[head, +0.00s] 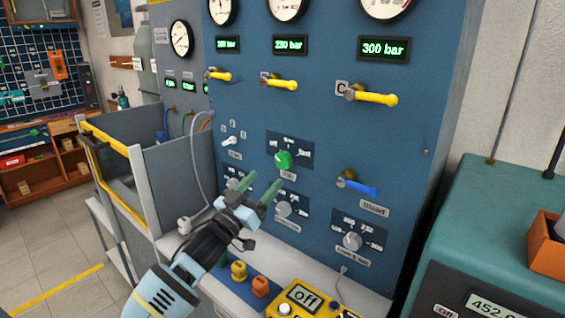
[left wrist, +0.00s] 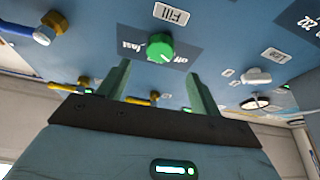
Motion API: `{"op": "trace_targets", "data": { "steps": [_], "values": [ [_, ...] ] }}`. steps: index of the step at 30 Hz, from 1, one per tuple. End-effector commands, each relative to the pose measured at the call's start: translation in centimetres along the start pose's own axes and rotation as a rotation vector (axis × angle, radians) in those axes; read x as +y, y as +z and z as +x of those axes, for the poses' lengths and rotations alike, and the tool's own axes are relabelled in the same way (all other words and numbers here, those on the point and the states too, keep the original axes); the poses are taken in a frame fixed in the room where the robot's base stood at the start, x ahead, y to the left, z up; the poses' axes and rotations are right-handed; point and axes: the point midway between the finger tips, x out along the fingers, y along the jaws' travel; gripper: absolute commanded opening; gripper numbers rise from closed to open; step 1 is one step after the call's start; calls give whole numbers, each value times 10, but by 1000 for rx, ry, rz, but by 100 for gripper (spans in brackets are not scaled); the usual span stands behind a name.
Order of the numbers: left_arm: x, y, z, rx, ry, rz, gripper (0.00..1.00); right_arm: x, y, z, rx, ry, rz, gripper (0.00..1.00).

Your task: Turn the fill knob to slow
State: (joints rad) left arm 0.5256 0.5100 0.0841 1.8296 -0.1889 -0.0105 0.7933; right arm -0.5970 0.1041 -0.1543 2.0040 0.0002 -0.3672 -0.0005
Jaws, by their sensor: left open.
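The green fill knob (head: 283,159) sits on the blue panel in the head view, on a dark plate with small words around it. In the left wrist view the fill knob (left wrist: 160,47) is near a "Fill" label (left wrist: 171,14), with "off" and "fast" readable on its plate. I cannot tell exactly which setting it points to. My left gripper (head: 262,182) is open and empty, its two green fingers pointing at the panel just below the knob. In the wrist view the left gripper (left wrist: 159,70) has the knob beyond its fingertips, apart from them. My right gripper is not in view.
A blue lever (head: 358,187) is right of the knob, and yellow levers (head: 371,97) are above. Grey knobs (head: 352,240) are lower on the panel. A yellow box reading "off" (head: 302,297) and a teal machine (head: 480,220) stand at the front and right.

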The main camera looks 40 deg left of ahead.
Motion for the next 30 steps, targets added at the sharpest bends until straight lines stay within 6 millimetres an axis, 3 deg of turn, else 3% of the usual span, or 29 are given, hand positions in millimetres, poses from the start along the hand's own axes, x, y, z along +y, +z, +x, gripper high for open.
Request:
{"op": "trace_targets", "data": {
  "steps": [16, 30],
  "values": [
    [1, -2, 67, 3, 0, 1, 65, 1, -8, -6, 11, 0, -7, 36],
    [1, 0, 76, 0, 1, 0, 63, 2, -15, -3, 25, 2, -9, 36]
  ]
}}
